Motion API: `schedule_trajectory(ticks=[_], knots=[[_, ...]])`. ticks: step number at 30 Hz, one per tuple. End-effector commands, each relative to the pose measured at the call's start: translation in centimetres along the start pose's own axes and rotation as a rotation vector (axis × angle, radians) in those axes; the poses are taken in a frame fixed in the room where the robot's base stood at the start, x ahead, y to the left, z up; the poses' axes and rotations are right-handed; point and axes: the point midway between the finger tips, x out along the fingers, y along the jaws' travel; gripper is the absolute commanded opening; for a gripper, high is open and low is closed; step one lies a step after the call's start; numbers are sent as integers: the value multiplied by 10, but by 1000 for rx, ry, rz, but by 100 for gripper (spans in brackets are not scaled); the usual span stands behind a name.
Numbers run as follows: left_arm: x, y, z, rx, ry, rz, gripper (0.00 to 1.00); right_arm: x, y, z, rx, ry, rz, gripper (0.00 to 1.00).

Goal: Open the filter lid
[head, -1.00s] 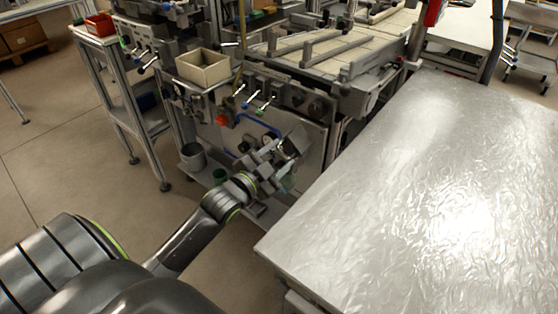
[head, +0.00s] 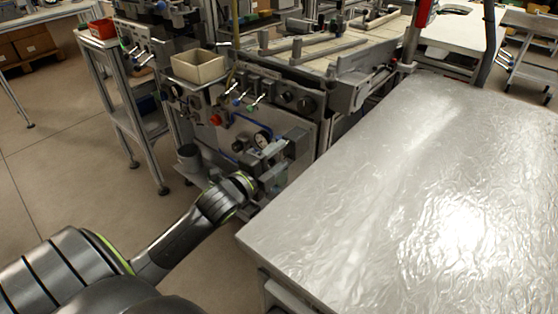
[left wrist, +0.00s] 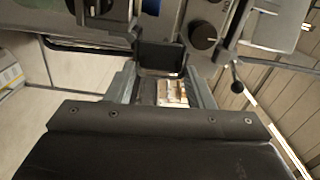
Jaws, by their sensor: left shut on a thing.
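My left gripper (head: 270,166) is at the front of the grey machine panel (head: 222,148), low down, near a round gauge (head: 262,138). In the left wrist view my left gripper (left wrist: 162,88) has its two fingers on either side of a dark, box-like part (left wrist: 160,56) and is shut on it. This part looks like the filter lid or its handle, but I cannot tell for sure. The gripper and wrist hide much of it in the head view. My right gripper is not in view.
A large foil-like silver tabletop (head: 370,190) stands close on the right of the arm. A beige bin (head: 198,66) sits on the machine above small valves. A dark knob (left wrist: 203,36) and a black lever (left wrist: 236,75) are near the fingers. Open floor lies on the left.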

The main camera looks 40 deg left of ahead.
Motion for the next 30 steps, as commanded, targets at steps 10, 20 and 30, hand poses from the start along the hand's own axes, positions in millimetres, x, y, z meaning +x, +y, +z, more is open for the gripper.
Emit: schedule_trajectory(ticks=[10, 20, 30], knots=[[-1, 7, 4, 54, -7, 15, 7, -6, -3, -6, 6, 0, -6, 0], [-1, 7, 4, 57, -7, 15, 7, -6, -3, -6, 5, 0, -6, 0], [0, 4, 3, 59, -4, 7, 59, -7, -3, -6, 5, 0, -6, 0]])
